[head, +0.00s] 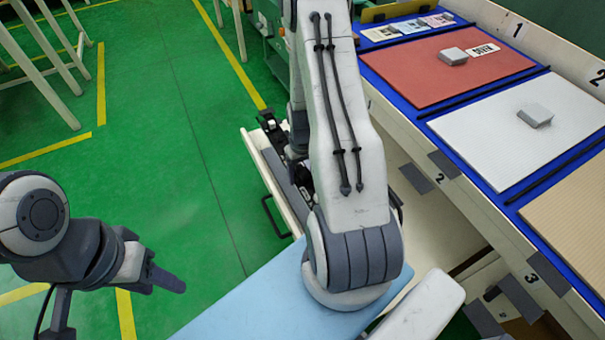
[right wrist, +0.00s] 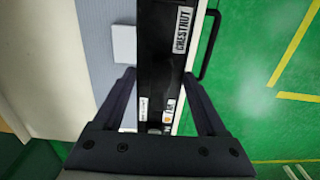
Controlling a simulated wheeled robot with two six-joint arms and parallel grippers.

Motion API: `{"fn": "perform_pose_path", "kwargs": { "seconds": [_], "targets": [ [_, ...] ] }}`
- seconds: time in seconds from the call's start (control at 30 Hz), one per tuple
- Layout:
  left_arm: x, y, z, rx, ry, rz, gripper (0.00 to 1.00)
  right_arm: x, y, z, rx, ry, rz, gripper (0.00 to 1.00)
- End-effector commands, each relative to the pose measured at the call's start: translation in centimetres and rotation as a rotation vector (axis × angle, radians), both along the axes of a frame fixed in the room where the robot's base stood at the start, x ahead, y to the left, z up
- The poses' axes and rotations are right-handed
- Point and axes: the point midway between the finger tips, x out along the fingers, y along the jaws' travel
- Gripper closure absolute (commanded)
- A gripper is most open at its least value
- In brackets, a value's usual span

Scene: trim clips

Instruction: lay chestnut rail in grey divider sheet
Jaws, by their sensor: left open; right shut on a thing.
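The chestnut rail is a long black bar (right wrist: 158,50) with a white CHESTNUT label in the right wrist view. My right gripper (right wrist: 160,80) is shut on it, one finger on each side. The rail runs over a long cream drawer or tray. A grey-blue ribbed sheet (right wrist: 95,30), likely the grey divider sheet, lies beside and partly under the rail; I cannot tell whether they touch. In the head view my right arm hides most of the rail and that gripper; a grey strip (head: 273,166) shows there. My left gripper (head: 168,280) is over the floor, empty and open.
A pale block (right wrist: 124,42) lies on the ribbed sheet. The cream drawer (head: 257,158) has a black handle (head: 271,217). The bench at right carries a red sheet (head: 430,75), a whitish sheet (head: 500,150) and a beige sheet (head: 570,220).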

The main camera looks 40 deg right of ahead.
Motion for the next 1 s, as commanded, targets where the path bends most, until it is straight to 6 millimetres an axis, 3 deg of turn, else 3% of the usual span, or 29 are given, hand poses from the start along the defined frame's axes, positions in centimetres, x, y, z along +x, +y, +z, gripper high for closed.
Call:
{"fn": "perform_pose_path", "kwargs": {
  "seconds": [0.13,1.0],
  "targets": [
    [0.0,0.0,0.6,0.0,0.0,0.0,0.5,-0.2,0.1,0.2,0.001,0.002,0.0,1.0],
    [0.0,0.0,-6.8,0.0,0.0,0.0,0.5,-0.1,0.1,-10.3,0.0,0.001,0.0,1.0]
  ]
}}
